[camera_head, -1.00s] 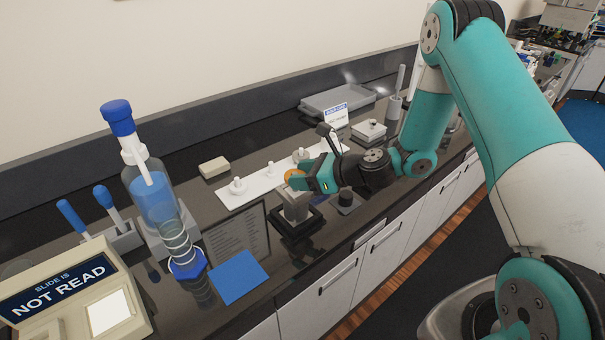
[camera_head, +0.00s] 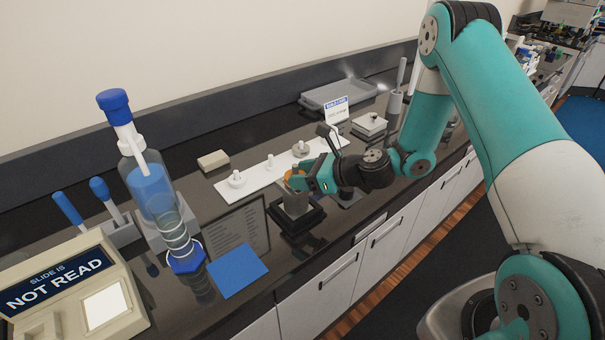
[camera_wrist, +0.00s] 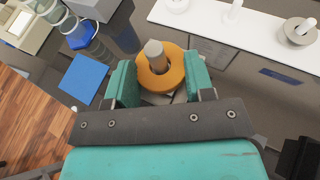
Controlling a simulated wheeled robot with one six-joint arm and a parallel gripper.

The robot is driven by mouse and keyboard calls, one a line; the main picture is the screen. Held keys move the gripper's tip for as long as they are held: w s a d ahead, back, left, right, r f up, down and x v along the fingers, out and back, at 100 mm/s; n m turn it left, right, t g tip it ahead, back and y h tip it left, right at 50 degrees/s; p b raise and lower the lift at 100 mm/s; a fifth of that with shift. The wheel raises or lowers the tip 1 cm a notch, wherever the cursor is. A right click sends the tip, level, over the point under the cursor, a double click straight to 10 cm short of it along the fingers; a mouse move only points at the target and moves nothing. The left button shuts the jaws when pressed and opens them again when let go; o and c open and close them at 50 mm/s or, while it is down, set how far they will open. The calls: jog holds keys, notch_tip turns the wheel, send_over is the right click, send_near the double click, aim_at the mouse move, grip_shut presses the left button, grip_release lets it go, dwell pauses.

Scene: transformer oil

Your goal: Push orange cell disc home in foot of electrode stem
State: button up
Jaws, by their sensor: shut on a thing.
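The orange cell disc (camera_wrist: 172,82) is a thick ring between the two fingers of my gripper (camera_wrist: 158,80) in the wrist view. My gripper is shut on it. A pale rounded stem (camera_wrist: 153,52) rises through the ring's hole; how deep the disc is seated on it is hidden. In the head view the disc (camera_head: 291,177) shows partly at the tip of my gripper (camera_head: 297,180). It is at the top of a grey block (camera_head: 296,202) standing on a black base (camera_head: 302,219).
A white strip (camera_head: 258,178) with several knobbed parts lies behind the block. A pale small block (camera_head: 213,160) stands behind.

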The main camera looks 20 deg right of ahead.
jog(key=shift+f, duration=0.2)
jog(key=o, duration=1)
jog(key=b+v, duration=0.3)
jog(key=v, duration=1.4)
jog(key=shift+s+d+r+b, duration=0.1)
jog(key=shift+r+b, duration=0.15)
jog(key=shift+b, duration=0.15)
